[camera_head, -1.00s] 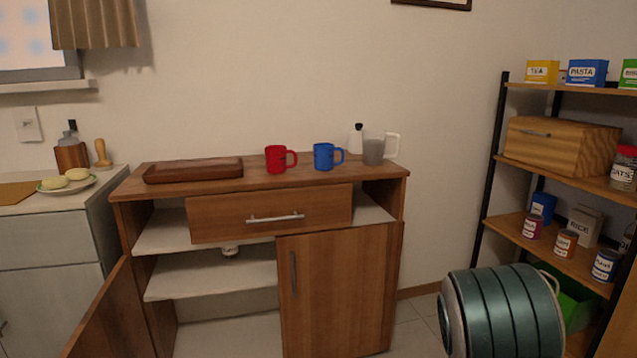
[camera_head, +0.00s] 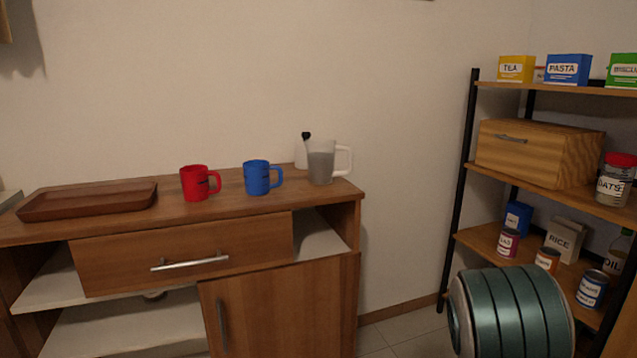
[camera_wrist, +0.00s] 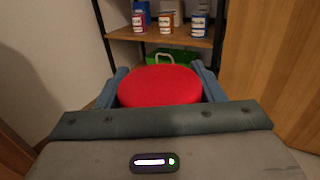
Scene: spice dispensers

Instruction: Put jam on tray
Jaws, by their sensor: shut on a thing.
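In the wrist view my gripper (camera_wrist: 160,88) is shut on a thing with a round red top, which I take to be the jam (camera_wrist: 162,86). Its sides and any label are hidden below the red top. The gripper and the held jam do not show in the head view. The brown wooden tray (camera_head: 90,201) lies flat at the left end of the cabinet top in the head view, and it looks empty.
A red mug (camera_head: 194,184), a blue mug (camera_head: 257,178) and a clear pitcher (camera_head: 321,163) stand right of the tray. The cabinet's drawer (camera_head: 180,255) sticks out. A shelf rack (camera_head: 470,165) with boxes and cans stands at the right. Clear wood surrounds the tray's right side.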

